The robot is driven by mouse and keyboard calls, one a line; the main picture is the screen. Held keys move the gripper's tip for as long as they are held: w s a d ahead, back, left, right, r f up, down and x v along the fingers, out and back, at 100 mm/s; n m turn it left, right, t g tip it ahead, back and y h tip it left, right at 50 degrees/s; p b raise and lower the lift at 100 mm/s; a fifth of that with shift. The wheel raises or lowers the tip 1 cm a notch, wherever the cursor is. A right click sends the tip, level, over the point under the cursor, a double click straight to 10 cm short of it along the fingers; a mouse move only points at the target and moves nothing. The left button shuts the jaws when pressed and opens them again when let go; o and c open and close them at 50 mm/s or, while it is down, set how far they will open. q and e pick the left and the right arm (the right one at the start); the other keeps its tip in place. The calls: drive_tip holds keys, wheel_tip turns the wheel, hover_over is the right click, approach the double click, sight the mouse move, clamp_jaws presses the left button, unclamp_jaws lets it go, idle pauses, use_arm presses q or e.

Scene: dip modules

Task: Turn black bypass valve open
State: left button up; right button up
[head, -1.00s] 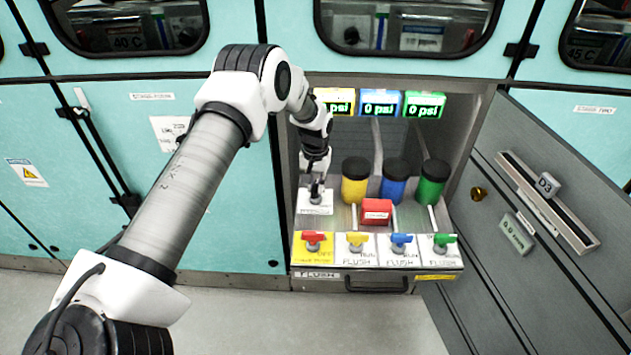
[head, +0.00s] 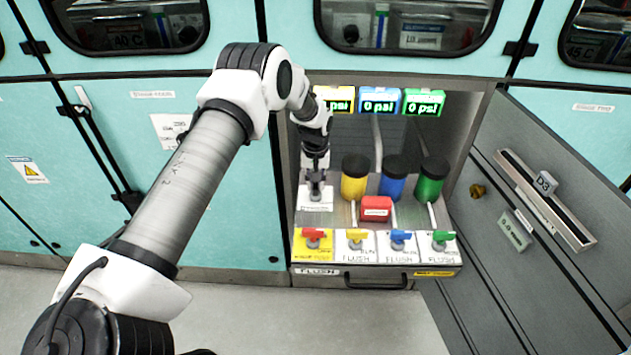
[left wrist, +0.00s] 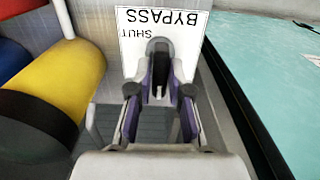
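The bypass valve's white plate (head: 314,205) is at the left of the pulled-out panel in the head view. In the left wrist view its plate (left wrist: 186,25) shows upside down and reads BYPASS and SHUT; other lettering is hidden. The black valve handle (left wrist: 160,72) stands in line with the picture's vertical, between the fingertips. My left gripper (head: 316,190) points down over the valve. In the left wrist view my left gripper (left wrist: 161,88) has a fingertip close against each side of the handle and looks shut on it. My right gripper is out of view.
Yellow (head: 354,180), blue (head: 393,180) and green (head: 431,181) cylinders with black caps stand right of the gripper. A grey door (head: 545,200) stands open at right.

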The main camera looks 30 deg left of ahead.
use_arm(q)
drive_tip(key=shift+o, duration=1)
wheel_tip(320, 180, up, 12)
